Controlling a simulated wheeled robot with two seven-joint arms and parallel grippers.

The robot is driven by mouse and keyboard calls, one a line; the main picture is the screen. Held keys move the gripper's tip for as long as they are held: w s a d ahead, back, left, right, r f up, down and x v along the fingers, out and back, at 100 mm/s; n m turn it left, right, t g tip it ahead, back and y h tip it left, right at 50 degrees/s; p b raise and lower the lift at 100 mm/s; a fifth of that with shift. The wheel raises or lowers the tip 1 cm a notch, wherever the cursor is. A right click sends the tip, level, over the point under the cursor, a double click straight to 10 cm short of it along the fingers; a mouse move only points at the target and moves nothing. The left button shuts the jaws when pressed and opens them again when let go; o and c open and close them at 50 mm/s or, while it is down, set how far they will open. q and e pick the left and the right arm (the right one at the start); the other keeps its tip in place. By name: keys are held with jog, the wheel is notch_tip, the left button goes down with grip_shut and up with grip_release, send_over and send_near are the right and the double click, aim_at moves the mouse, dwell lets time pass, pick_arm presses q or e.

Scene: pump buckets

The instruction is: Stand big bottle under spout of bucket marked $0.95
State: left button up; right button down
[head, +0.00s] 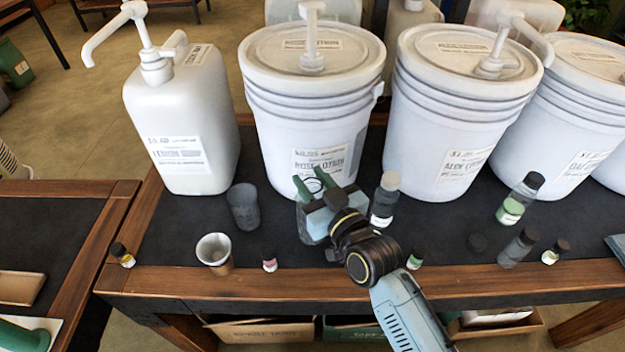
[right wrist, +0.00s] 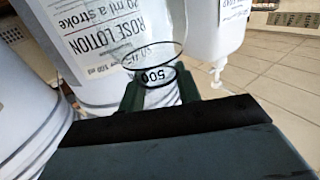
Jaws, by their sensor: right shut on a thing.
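My right gripper (head: 316,188) is shut in front of the rose lotion bucket (head: 300,115). The price figures on the labels are too blurred to read surely. My left gripper is not in view.
A white jug (head: 180,120) with a pump stands left. The wooden front edge (head: 260,282) is near.

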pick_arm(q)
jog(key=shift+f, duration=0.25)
pick_arm(e)
jog(key=shift+f, duration=0.45)
jog(key=c, duration=0.9)
grip_release()
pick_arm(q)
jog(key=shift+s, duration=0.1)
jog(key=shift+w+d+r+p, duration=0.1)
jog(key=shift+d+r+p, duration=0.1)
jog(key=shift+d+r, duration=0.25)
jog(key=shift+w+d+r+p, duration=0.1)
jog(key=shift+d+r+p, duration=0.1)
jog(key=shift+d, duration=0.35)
pick_arm(e)
jog(key=v, duration=1.3)
jog(key=shift+s, duration=0.15)
